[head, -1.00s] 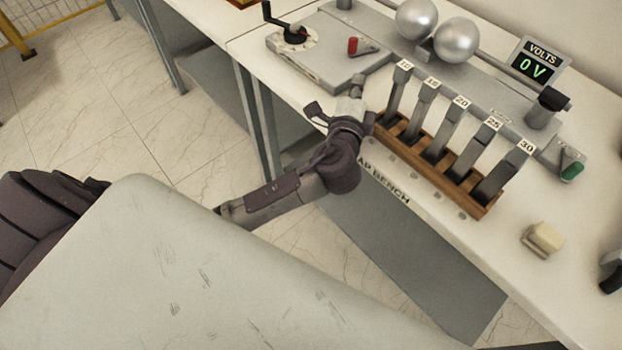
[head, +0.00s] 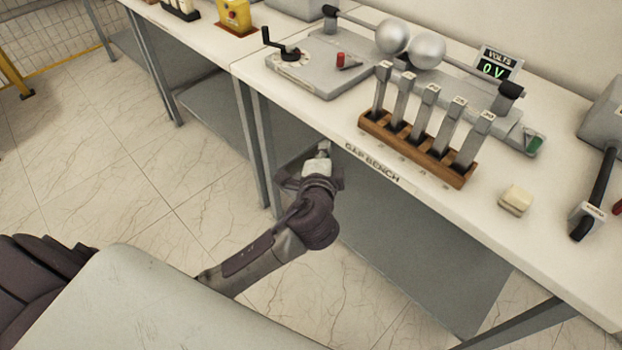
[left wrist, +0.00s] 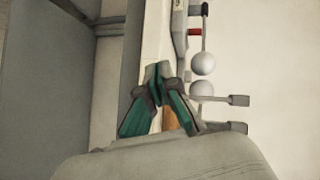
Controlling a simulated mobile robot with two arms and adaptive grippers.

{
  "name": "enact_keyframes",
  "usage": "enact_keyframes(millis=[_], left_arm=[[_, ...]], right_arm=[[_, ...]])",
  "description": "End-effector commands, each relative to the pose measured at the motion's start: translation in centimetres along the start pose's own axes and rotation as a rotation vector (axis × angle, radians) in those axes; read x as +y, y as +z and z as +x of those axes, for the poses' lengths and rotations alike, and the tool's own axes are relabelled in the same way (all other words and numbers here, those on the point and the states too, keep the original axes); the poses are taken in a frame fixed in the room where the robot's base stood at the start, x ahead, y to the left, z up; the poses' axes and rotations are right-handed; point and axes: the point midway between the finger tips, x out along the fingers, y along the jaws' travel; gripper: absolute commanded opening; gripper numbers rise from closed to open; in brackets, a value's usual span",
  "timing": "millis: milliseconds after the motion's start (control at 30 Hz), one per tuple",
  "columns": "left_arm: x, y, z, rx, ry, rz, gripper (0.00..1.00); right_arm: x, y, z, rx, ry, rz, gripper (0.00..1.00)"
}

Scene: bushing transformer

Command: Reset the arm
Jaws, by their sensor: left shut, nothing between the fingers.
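My left arm comes in from the left in the head view. Its left gripper (head: 323,150) is at the front edge of the white bench (head: 370,190), by the "GAP BENCH" lettering. In the left wrist view the left gripper (left wrist: 160,75) has its greenish fingers together, with nothing between them. The wooden rack (head: 415,149) of upright grey gauges stands on the bench to the right of the gripper, apart from it. My right gripper does not show in either view.
The crank plate (head: 318,70) with a red switch stands at the back left. Two metal spheres (head: 410,45), a volts display (head: 497,64) reading 0 V and a cream block (head: 515,200) are on the bench. The floor (head: 110,170) at left is clear.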

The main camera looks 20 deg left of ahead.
Motion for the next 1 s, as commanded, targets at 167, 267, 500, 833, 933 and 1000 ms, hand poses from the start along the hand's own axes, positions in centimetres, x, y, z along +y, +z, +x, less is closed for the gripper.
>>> enact_keyframes(millis=[167,267,500,833,933,1000], left_arm=[[1.9,1.6,-1.1,-0.040,0.089,-0.091,0.00],[2.6,2.2,-1.6,-0.057,0.122,-0.125,0.00],[3.2,2.7,-2.0,-0.072,0.151,-0.155,0.00],[12.5,4.7,-0.1,-0.100,0.318,-0.154,0.00],[19.8,7.0,0.1,-0.130,0.448,-0.178,0.00],[24.9,8.9,-0.5,-0.156,0.538,-0.208,0.00]], right_arm=[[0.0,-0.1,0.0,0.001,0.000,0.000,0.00],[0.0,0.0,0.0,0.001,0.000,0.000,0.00],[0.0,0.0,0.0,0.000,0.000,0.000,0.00],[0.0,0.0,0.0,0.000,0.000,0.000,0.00],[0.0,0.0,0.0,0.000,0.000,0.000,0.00],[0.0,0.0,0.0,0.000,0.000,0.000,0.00]])
